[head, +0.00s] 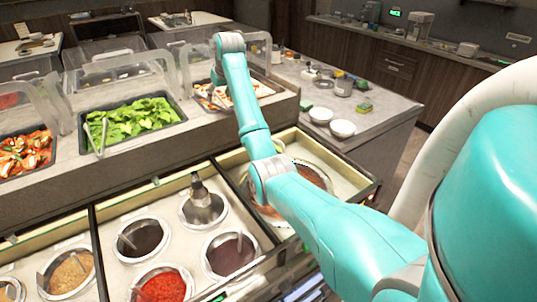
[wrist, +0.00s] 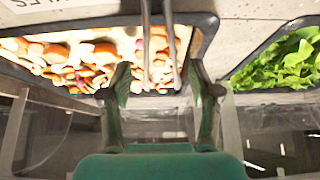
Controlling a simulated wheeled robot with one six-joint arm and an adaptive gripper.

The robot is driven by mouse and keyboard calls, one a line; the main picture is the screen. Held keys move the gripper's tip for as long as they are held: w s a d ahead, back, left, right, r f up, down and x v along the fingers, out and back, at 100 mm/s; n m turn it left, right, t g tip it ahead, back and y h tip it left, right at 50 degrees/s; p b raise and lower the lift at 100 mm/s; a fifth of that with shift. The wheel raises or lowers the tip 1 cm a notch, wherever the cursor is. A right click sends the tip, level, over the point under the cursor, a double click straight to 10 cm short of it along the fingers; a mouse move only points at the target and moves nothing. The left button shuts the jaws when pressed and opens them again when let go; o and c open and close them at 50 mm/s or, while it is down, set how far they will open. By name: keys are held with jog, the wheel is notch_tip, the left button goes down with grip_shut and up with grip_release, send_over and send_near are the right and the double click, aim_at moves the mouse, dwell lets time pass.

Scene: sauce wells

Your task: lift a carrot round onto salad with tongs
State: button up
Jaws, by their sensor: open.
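In the wrist view, my gripper (wrist: 160,85) is open, with one finger on each side of a pair of metal tongs (wrist: 162,45). No finger visibly touches the tongs. The tongs lie over a dark-rimmed tray of sliced orange, white and brown pieces (wrist: 75,58); I cannot single out a carrot round. In the head view, this tray (head: 205,104) is partly behind my arm, and my gripper is hidden. The green leafy salad (head: 130,120) fills a dark tray left of my arm, and it also shows at the right of the wrist view (wrist: 297,58).
Another pair of tongs (head: 98,138) leans in the salad tray. Clear sneeze guards (head: 105,65) stand behind the trays. Sauce wells (head: 145,237) with ladles sit in the front counter. Two white bowls (head: 321,115) stand on the right counter. A tray of orange pieces (head: 25,152) is far left.

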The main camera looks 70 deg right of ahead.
jog(key=shift+x, duration=1.8)
jog(key=c, duration=0.7)
notch_tip(320, 180, up, 12)
